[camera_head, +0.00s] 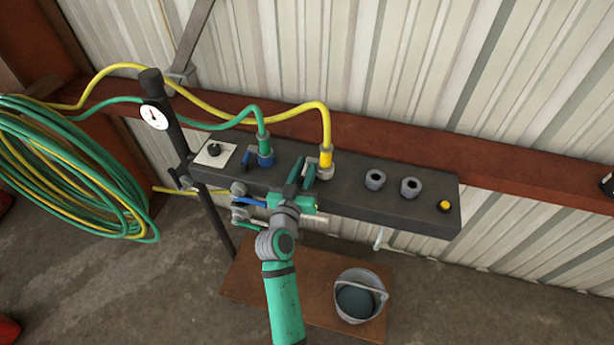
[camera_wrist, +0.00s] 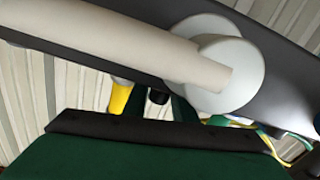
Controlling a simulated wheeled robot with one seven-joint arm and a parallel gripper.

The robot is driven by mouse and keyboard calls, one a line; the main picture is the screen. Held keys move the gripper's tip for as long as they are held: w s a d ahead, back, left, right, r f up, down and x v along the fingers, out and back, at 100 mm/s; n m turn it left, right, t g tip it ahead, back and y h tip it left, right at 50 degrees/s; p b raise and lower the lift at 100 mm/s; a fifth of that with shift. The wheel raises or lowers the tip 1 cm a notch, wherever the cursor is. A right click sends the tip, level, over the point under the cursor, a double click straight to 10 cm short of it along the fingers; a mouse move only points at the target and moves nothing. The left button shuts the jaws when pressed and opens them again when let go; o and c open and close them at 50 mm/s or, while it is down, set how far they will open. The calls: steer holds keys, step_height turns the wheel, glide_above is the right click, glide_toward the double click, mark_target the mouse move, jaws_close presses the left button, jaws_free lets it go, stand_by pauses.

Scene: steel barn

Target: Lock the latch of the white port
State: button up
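A small white lever (camera_head: 378,240) hangs below the front edge of the dark panel (camera_head: 345,205) in the head view. In the wrist view a large off-white bar (camera_wrist: 130,45) with a round white hub (camera_wrist: 245,65) crosses close to the camera; I cannot tell whether it is that same lever. My gripper (camera_head: 302,173) is at the panel's front, left of the hanging lever and just left of the yellow plug (camera_head: 326,162). Its two green fingers look apart, with nothing visible between them.
A green hose plug (camera_head: 265,150), two empty grey ports (camera_head: 375,180) (camera_head: 411,187) and a yellow button (camera_head: 444,206) are on the panel. A blue lever (camera_head: 249,201) is left of my gripper. A bucket (camera_head: 357,297) stands below. The space right of the panel is free.

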steer(key=shift+d+n+t+y, duration=0.25)
steer(key=shift+n+y, duration=0.35)
steer(key=shift+y, duration=0.3)
steer(key=shift+a+n+y, duration=0.35)
steer(key=shift+n+y, duration=0.15)
steer(key=shift+y, duration=0.4)
